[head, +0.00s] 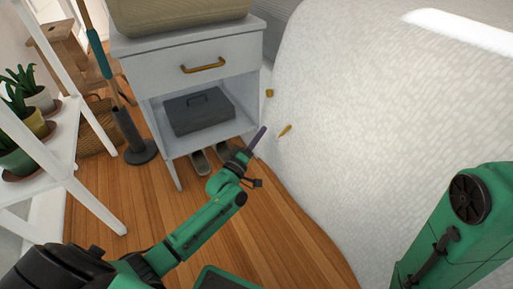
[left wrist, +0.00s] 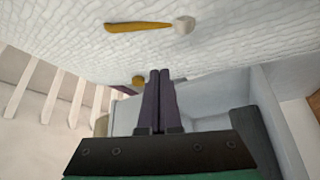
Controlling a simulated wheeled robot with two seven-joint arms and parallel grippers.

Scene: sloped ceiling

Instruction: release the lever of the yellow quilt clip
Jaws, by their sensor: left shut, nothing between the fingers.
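The yellow quilt clip (head: 285,130) is on the side of the white quilt (head: 335,125), right of the nightstand. In the left wrist view the clip's long yellow lever (left wrist: 138,26) lies across the quilt, with a pale round end (left wrist: 184,25) at its right. My left gripper (head: 262,131) is just left of the clip and apart from it. In the left wrist view its two dark fingers (left wrist: 159,75) are together and empty, pointing toward the quilt below the lever. My right arm (head: 450,225) shows at the right, but its gripper is out of view.
A smaller yellow piece (head: 269,93) sits on the quilt farther back; a similar one (left wrist: 138,80) shows in the left wrist view. The white nightstand (head: 225,50) with a grey box (head: 198,115) stands left of the quilt. A plant shelf (head: 85,135) stands at left. Wooden floor (head: 290,245) is open.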

